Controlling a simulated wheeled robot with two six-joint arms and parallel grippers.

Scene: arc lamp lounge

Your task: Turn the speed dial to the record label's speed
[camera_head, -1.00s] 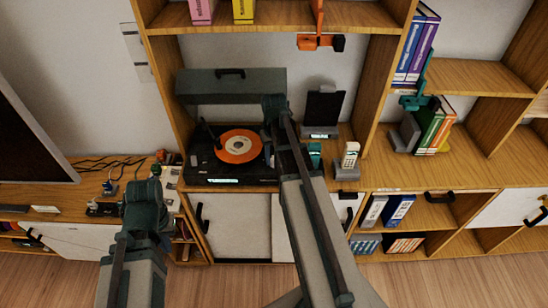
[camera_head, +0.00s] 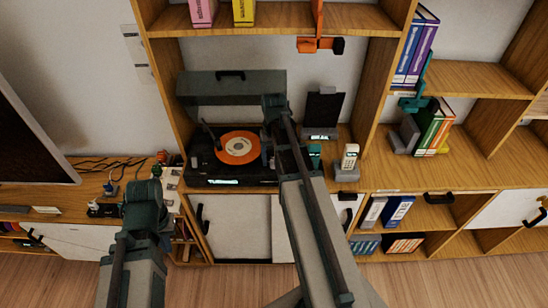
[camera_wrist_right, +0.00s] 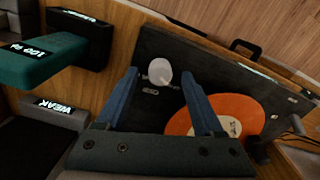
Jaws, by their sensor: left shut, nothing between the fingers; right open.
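The black record player (camera_head: 200,172) stands in the shelf bay with its lid (camera_head: 231,88) raised. An orange record (camera_head: 238,141) with a pale centre lies on it; its label is too small to read. In the right wrist view the record (camera_wrist_right: 238,108) lies behind the right finger. A round pale knob (camera_wrist_right: 160,70), apparently the dial, shows between the fingertips of my right gripper (camera_wrist_right: 159,76), which is open. I cannot tell whether they touch it. In the head view my right arm hides that side of the deck. My left gripper (camera_head: 156,173) is shut and empty, left of the player.
A green block (camera_wrist_right: 40,58) and a grey block marked WEAK (camera_wrist_right: 55,113) are close to the right gripper. A cordless phone (camera_head: 349,158) and a dark upright panel (camera_head: 323,108) stand right of the player. Cables (camera_head: 105,163) lie at the left.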

